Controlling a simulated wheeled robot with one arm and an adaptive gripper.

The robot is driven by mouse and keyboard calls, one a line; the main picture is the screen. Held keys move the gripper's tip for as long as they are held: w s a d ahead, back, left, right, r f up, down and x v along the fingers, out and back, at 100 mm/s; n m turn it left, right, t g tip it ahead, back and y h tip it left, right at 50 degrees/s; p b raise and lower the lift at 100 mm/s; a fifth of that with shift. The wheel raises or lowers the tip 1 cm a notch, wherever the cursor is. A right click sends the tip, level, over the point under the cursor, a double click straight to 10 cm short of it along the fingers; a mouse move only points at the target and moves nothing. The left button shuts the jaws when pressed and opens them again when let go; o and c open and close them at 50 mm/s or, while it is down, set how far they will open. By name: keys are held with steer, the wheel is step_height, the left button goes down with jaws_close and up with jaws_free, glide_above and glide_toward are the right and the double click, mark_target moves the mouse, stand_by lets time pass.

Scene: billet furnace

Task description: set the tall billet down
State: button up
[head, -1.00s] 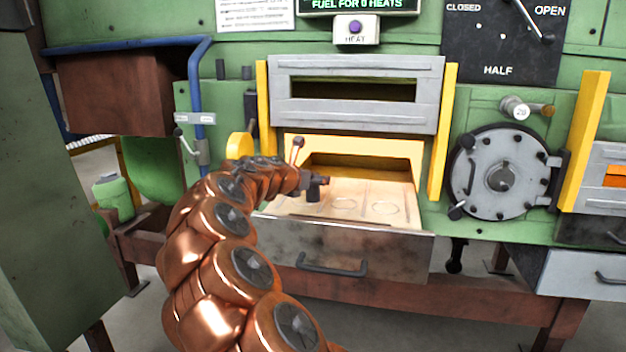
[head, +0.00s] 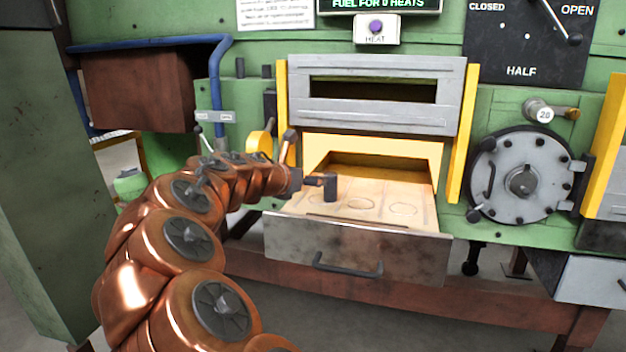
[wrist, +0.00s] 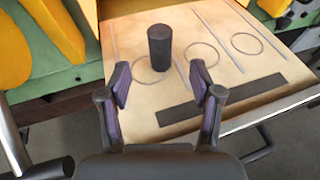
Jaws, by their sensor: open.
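The tall billet (head: 330,188) is a dark upright cylinder standing on the pale drawer floor (head: 420,222). In the wrist view the billet (wrist: 160,47) stands over the leftmost of the drawn circles, towards that circle's right side. My gripper (wrist: 160,82) is open and empty, its two fingers spread apart. The billet stands just beyond the fingertips, roughly between their lines and clear of both. In the head view my gripper (head: 312,181) is just left of the billet, low over the drawer.
Two circles to the right, including the rightmost (wrist: 247,43), are empty. A dark strip (wrist: 220,104) lies on the drawer floor. The furnace mouth behind is open under a raised grey door (head: 372,118). Yellow posts (head: 460,135) flank it. A lever (head: 289,140) stands close behind my wrist.

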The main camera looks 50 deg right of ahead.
steer(key=shift+a, duration=0.2)
steer(key=s+a+f+m+g+y, duration=0.1)
steer(key=s+a+f+m+y, duration=0.3)
steer(key=a, duration=1.1)
steer(key=s+a+f+m+g+y, duration=0.1)
steer(key=s+a+f+m+y, duration=0.4)
steer(key=s+a+f+m, duration=0.3)
steer(key=s+a+f+m+g+y, duration=0.1)
steer(key=s+a+f+m+y, duration=0.4)
steer(key=s+a+f, duration=0.6)
steer(key=s+a+m, duration=0.1)
steer(key=s+a, duration=0.1)
steer(key=a, duration=0.8)
steer(key=shift+a+m+g, duration=0.4)
steer(key=shift+f, duration=0.1)
step_height(320, 180, up, 20)
steer(key=t+p, duration=0.1)
steer(key=p, duration=1.7)
steer(key=shift+p, duration=0.4)
